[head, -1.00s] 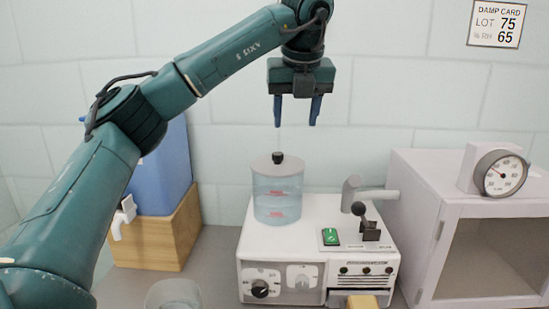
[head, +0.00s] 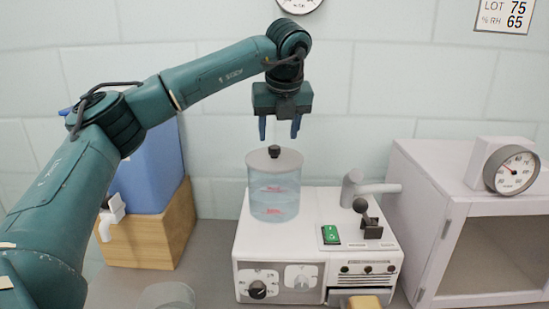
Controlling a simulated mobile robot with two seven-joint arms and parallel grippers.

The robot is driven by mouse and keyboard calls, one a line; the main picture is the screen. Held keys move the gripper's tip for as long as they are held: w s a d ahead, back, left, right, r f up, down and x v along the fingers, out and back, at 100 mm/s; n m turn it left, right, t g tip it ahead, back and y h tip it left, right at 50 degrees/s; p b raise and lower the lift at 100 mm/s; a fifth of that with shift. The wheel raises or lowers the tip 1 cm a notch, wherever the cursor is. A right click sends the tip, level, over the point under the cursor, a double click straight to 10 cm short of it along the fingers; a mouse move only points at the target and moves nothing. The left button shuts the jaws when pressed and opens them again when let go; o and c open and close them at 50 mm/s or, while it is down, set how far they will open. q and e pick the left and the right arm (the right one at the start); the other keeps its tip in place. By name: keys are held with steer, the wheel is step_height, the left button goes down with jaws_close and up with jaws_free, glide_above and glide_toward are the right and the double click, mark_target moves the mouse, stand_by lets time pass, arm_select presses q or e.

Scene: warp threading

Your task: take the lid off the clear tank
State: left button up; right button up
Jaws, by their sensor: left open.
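The clear tank (head: 274,200) stands upright on the left part of the white machine's top, with water and red marks on its wall. Its grey lid (head: 274,160) sits on the tank and has a black knob (head: 274,151) in the middle. My left gripper (head: 280,130) points down with its two blue fingers apart. It is empty and appears just above the knob, not around it. My right gripper is not in view.
The white machine (head: 275,259) has dials, a green switch (head: 331,235), a lever and a grey spout (head: 372,188) right of the tank. A blue container (head: 150,175) on a wooden block (head: 160,240) stands left. A white cabinet (head: 425,200) with a gauge (head: 514,170) stands right. A clear vessel (head: 168,296) is in front.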

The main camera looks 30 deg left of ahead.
mark_target(274, 147)
arm_select(q)
steer(key=x, duration=0.2)
steer(key=p+x, duration=0.1)
steer(key=x, duration=0.1)
steer(key=shift+s+a+f, duration=0.1)
steer(key=shift+a+f, duration=0.2)
steer(key=c, duration=1.1)
